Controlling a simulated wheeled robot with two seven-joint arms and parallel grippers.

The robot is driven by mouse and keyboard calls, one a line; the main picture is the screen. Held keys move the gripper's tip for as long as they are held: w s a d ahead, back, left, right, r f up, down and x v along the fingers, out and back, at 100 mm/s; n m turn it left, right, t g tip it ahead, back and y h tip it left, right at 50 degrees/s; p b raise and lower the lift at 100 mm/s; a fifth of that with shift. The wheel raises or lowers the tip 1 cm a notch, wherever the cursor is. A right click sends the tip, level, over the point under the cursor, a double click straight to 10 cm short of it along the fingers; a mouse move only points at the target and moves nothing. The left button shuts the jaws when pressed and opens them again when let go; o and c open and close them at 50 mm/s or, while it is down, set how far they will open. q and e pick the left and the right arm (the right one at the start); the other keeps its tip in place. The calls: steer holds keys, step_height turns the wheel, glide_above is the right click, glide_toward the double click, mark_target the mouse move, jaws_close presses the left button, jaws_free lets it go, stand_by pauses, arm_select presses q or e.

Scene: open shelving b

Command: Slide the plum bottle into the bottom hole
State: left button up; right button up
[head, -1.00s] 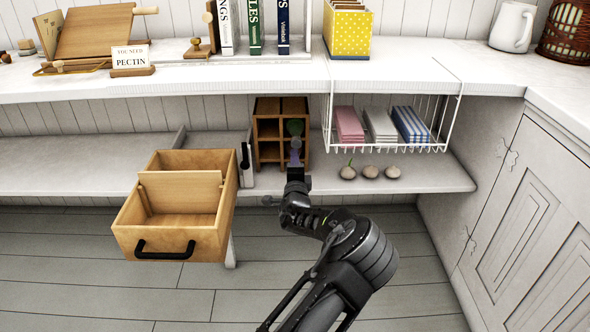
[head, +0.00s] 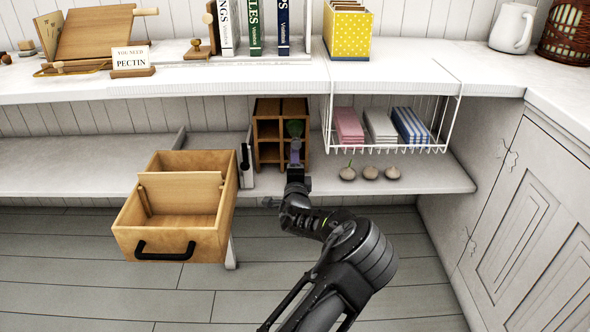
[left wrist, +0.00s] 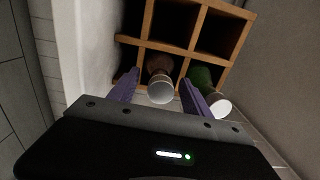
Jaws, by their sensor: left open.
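The plum bottle (left wrist: 159,72) looks dark brownish-plum with a pale round end facing the left wrist camera. It sticks out of a cell of the wooden rack (left wrist: 143,45), which appears to be the middle one of the right column. My left gripper (left wrist: 162,85) is open, with one purple finger on each side of the bottle. I cannot tell whether the fingers touch it. In the head view my left gripper (head: 296,155) is in front of the rack (head: 267,106) and hides the bottle. A green bottle (left wrist: 203,79) sits in the adjacent upper cell. My right gripper is not in view.
The rack stands on the lower white shelf (head: 430,178). An open wooden drawer (head: 160,232) juts out at the left. The counter (head: 230,75) overhangs the rack.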

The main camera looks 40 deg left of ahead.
arm_select(q)
steer(key=p+v, duration=0.2)
steer(key=v, duration=0.5)
steer(key=shift+s+d+p, duration=0.25)
steer(key=shift+s+p, duration=0.05)
